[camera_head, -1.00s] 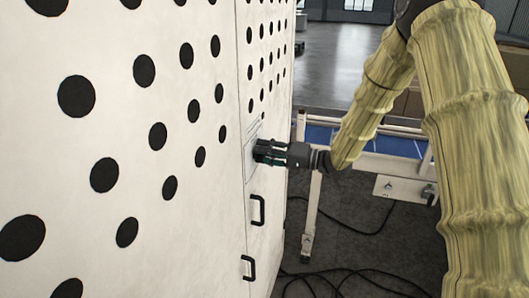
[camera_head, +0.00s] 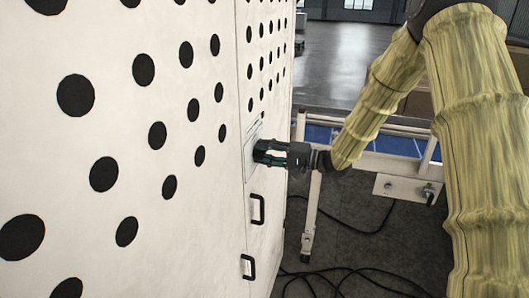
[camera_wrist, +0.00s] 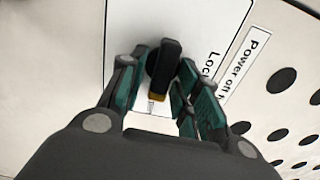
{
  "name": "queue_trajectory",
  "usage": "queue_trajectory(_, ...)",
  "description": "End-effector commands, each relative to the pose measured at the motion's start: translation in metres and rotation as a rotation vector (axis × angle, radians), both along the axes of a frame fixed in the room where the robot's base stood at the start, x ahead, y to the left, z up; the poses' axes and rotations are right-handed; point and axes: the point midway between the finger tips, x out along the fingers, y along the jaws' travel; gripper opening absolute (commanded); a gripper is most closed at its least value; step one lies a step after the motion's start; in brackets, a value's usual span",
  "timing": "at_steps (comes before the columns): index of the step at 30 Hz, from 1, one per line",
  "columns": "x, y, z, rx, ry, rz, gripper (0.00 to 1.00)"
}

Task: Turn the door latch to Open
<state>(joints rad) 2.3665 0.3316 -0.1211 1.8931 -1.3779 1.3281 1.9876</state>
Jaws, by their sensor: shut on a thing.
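The door latch is a black knob (camera_wrist: 164,62) with a yellow-orange mark at its lower end, set on a white label plate (camera_wrist: 205,22). My gripper (camera_wrist: 160,68) is shut on the knob, one green-and-black finger on each side of it. The knob looks slightly tilted in the wrist view. The plate's print partly shows "Loc"; no "Open" mark can be read. In the head view my gripper (camera_head: 262,152) reaches the narrow cabinet door (camera_head: 262,210) from the right, and its fingers hide the knob.
A strip reading "Power off" (camera_wrist: 246,62) sits beside the plate. Two black handles (camera_head: 258,210) (camera_head: 248,267) are below my gripper. The white cabinet wall (camera_head: 130,190) has black holes. A white frame with a blue surface (camera_head: 318,134) stands right; cables (camera_head: 350,272) lie on the floor.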

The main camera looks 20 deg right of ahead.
Motion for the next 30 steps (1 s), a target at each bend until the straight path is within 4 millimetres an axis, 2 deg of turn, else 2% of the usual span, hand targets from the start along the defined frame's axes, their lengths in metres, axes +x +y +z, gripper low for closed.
queue_trajectory(8, 0.0007, -0.0003, 0.0016, 0.001, -0.003, -0.001, 0.09)
queue_trajectory(9, 0.0007, -0.0003, 0.0016, 0.001, -0.003, -0.001, 0.4)
queue_trajectory(12, 0.0005, -0.0002, 0.0013, 0.001, -0.003, -0.001, 0.57)
queue_trajectory(19, 0.0002, 0.0001, 0.0005, 0.0, -0.002, 0.0, 0.57)
queue_trajectory(23, 0.0001, 0.0002, 0.0003, -0.001, -0.002, 0.0, 0.78)
queue_trajectory(30, -0.0001, 0.0001, 0.0001, -0.001, -0.002, 0.0, 0.79)
